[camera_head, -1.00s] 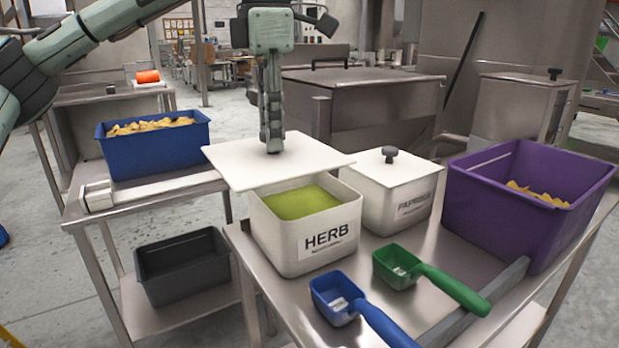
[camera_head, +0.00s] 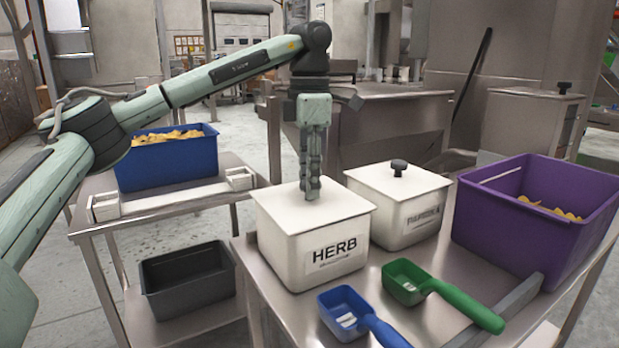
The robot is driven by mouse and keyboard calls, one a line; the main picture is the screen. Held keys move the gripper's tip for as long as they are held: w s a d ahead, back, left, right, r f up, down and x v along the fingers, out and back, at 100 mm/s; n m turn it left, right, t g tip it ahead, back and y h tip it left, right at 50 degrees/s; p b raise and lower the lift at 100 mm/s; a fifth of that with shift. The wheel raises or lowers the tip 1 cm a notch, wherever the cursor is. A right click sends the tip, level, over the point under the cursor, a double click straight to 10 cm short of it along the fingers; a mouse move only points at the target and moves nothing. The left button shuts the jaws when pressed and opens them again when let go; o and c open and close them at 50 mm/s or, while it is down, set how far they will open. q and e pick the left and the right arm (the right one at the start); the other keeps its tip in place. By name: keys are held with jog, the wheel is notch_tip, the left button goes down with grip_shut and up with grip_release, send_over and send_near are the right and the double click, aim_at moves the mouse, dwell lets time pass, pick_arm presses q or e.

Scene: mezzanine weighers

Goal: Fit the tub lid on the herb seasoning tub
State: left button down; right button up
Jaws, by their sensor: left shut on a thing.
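The herb seasoning tub (camera_head: 318,262) is a white square tub with a HERB label, standing at the left of the steel table. The white tub lid (camera_head: 345,208) lies flat over the tub's top and covers its opening; the green seasoning is hidden. From this view the lid looks seated on the rim, though I cannot tell whether every edge is fully down. My left gripper (camera_head: 311,192) points straight down over the lid's middle, shut on the lid's knob, which its fingers hide. My right gripper is not in view.
A second lidded white tub (camera_head: 408,215) stands close to the right. A purple crate (camera_head: 500,238) is further right. Blue (camera_head: 345,308) and green (camera_head: 410,285) scoops lie in front. A blue crate (camera_head: 170,165) stands on the left table, a grey bin (camera_head: 185,285) below.

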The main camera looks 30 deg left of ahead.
pick_arm(q)
jog(key=shift+f, duration=0.15)
jog(key=c, duration=1.1)
grip_release()
jog(key=shift+c, duration=0.2)
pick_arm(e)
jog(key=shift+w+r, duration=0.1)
pick_arm(q)
jog(key=shift+r, duration=0.5)
notch_tip(320, 180, up, 3)
jog(key=shift+r, duration=0.1)
notch_tip(320, 180, up, 8)
jog(key=p, duration=0.1)
jog(key=shift+p, duration=0.3)
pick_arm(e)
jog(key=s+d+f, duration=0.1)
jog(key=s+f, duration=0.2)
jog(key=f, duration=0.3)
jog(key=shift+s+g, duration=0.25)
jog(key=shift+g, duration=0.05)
